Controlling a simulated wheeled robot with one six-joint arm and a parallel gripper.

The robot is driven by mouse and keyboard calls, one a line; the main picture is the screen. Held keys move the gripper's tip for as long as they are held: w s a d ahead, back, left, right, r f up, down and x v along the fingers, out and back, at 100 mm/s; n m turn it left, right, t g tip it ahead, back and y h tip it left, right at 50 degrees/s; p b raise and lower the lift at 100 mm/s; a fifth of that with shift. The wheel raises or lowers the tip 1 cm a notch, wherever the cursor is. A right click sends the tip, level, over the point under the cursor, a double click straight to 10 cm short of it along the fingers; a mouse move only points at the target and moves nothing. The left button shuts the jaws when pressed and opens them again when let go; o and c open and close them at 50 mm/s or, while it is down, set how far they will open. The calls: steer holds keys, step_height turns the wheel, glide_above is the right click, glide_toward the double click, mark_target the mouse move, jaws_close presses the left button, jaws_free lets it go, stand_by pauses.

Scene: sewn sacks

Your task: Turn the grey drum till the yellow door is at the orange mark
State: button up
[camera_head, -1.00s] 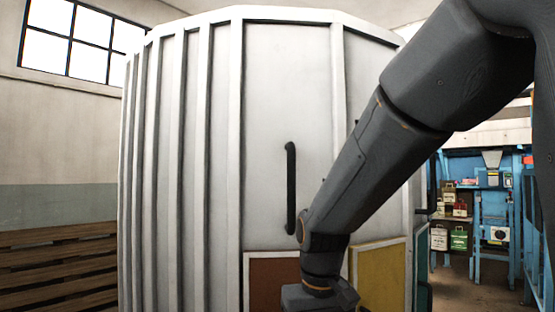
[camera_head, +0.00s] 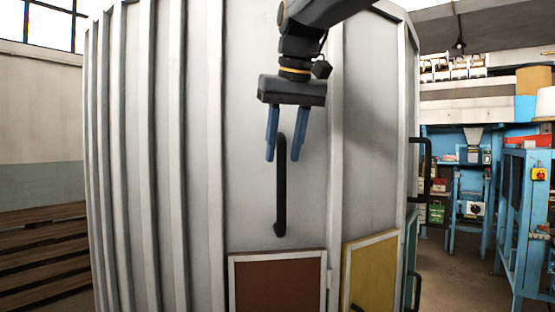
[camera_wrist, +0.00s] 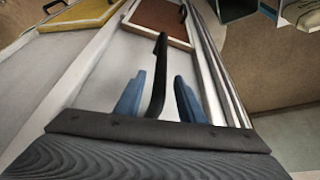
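The grey drum (camera_head: 210,150) fills the middle of the head view, its wall ribbed on the left. The yellow door (camera_head: 370,275) is low on it, right of a brown door (camera_head: 280,285). The yellow door also shows at the top left of the wrist view (camera_wrist: 85,15). A black upright handle (camera_head: 281,200) stands above the brown door. My gripper (camera_head: 284,158) points down at the handle's upper end. Its blue fingers are apart, with the handle (camera_wrist: 159,75) between them in the wrist view; I see gaps on both sides. I cannot make out the orange mark.
Another black handle (camera_head: 424,165) juts from the drum's right side, above a teal door (camera_head: 411,245). Brown wooden slats (camera_head: 45,255) stand at the left. Blue racks (camera_head: 525,215) stand at the right, with open floor (camera_head: 460,275) before them.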

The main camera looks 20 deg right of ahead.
steer(key=shift+x, duration=1.75)
jaws_close()
